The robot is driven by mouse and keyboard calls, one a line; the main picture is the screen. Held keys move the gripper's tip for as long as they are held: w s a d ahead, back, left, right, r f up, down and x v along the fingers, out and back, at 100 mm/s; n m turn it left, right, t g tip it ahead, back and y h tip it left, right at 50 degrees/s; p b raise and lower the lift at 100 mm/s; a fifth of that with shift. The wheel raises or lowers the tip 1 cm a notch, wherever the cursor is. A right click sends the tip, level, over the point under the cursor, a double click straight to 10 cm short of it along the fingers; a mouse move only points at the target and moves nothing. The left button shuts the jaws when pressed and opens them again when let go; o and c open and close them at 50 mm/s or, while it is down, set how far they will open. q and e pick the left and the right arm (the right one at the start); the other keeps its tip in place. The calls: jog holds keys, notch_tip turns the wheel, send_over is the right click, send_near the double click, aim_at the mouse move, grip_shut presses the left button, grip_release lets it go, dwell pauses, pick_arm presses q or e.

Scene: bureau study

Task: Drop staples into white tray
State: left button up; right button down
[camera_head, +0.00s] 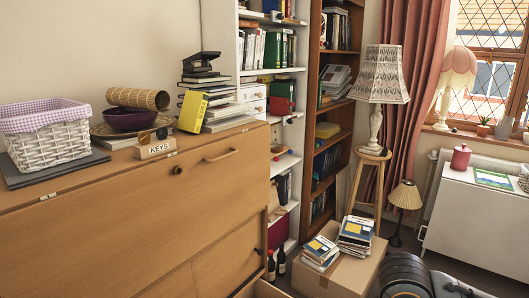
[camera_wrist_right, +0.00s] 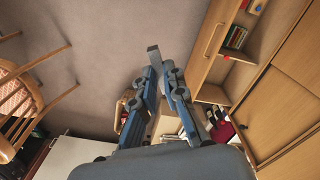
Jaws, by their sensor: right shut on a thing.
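My right gripper (camera_wrist_right: 161,66) shows in the right wrist view, with its two blue-grey fingers close together. It is shut on a small grey block (camera_wrist_right: 153,53) at the fingertips, which looks like the staples. The block is held up in the air, with carpet behind it in the picture. I cannot make out a white tray in either view. My left gripper is in neither view, and the right gripper does not show in the head view.
A wooden bureau (camera_head: 170,205) carries a white wicker basket (camera_head: 47,144), a purple bowl (camera_head: 127,119) and a KEYS block (camera_head: 155,149). A cardboard box (camera_head: 330,276) with books stands on the floor. A wooden chair (camera_wrist_right: 25,95) is at the left of the wrist view.

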jog(key=shift+s+a+r+n, duration=0.1)
jog(key=shift+s+r+n, duration=0.5)
jog(key=shift+r+n, duration=0.15)
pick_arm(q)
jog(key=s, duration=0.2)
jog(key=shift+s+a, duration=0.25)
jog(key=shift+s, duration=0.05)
pick_arm(e)
jog(key=shift+s, duration=0.1)
